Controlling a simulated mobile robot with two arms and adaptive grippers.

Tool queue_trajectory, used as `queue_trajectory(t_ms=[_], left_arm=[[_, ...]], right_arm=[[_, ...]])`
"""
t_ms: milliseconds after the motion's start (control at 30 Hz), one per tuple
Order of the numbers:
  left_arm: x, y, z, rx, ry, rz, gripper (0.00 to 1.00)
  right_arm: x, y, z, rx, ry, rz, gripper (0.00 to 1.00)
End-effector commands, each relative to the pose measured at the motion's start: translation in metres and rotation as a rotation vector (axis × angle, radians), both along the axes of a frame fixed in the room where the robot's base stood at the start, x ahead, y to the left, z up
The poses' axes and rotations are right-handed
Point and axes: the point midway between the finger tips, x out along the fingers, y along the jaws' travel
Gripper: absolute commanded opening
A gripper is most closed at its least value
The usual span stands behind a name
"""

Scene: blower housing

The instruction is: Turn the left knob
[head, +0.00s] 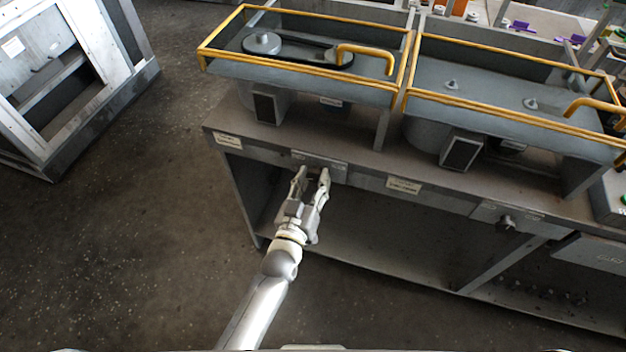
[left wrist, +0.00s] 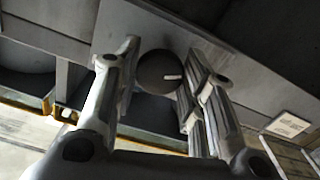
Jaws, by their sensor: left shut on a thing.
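The left knob (left wrist: 158,72) is dark and round with a pale mark on its face, which points to the right in the left wrist view. It sits on a grey plate (left wrist: 125,22) on the bench front. My left gripper (head: 312,174) is at this plate in the head view and is shut on the left knob, with one finger on each side of it. The fingers (left wrist: 160,85) flank the knob in the left wrist view. In the head view the gripper mostly hides the knob. My right gripper is not in view.
A second dark knob (head: 506,222) is on the bench front to the right. Two grey housings with yellow rails (head: 300,75) stand on the bench top (head: 345,145). A grey metal cabinet (head: 75,75) stands at the left. The floor between is clear.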

Motion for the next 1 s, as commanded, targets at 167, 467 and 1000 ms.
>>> queue_trajectory(t_ms=[167, 467, 1000], left_arm=[[0.000, 0.000, 0.001, 0.001, -0.001, 0.000, 0.49], [0.000, 0.000, 0.000, 0.002, -0.002, 0.000, 0.59], [-0.062, 0.020, -0.001, 0.003, 0.003, -0.001, 0.59]], right_arm=[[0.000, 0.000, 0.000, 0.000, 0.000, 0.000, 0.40], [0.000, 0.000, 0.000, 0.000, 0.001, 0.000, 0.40], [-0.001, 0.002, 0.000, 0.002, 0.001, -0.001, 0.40]])
